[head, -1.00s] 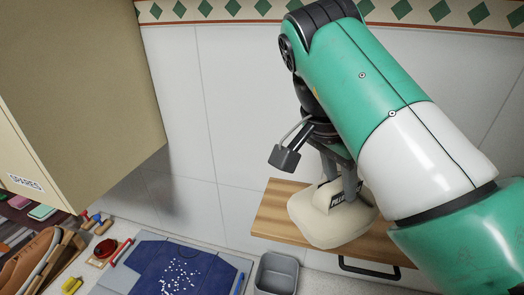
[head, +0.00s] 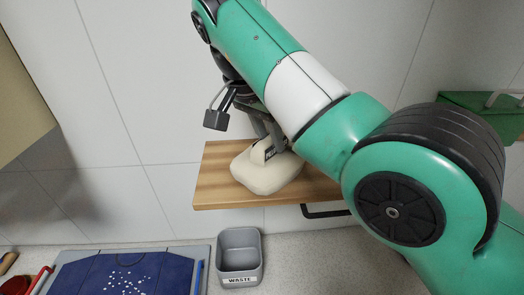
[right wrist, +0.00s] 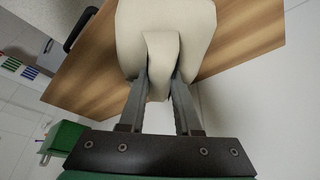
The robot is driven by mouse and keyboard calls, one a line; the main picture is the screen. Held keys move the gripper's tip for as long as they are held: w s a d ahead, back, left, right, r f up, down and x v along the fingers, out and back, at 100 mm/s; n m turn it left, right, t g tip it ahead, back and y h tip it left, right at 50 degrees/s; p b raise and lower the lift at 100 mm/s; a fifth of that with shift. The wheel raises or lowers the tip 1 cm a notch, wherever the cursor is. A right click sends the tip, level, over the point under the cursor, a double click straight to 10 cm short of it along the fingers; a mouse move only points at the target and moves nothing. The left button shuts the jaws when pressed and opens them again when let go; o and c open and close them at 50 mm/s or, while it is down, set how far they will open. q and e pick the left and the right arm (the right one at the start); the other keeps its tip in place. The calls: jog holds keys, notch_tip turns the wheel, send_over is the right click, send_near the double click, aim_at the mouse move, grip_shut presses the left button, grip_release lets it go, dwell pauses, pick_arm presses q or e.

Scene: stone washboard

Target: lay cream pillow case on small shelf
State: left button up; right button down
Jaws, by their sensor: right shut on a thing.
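The cream pillow case (head: 266,178) is a soft folded bundle at the small wooden shelf (head: 214,180) on the tiled wall. It appears to rest on the shelf board, near its front edge; any small gap under it cannot be told. My right gripper (head: 270,143) is above it with its fingers shut on a raised fold of the cloth. In the right wrist view the two fingers (right wrist: 160,88) pinch this fold of the pillow case (right wrist: 190,20), with the shelf (right wrist: 250,40) behind it. My left gripper is not in view.
A grey waste bin (head: 239,262) stands on the counter below the shelf. A blue cloth with white specks (head: 120,275) lies to its left. A beige cabinet (head: 20,100) is at the left edge. A green box (head: 480,112) is at the right. The shelf's left end is bare.

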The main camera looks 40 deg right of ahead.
jog(key=shift+r, duration=0.15)
jog(key=shift+f, duration=0.2)
jog(key=c, duration=0.6)
grip_release()
jog(key=p+v, duration=1.1)
jog(key=v, duration=0.1)
jog(key=shift+r, duration=0.2)
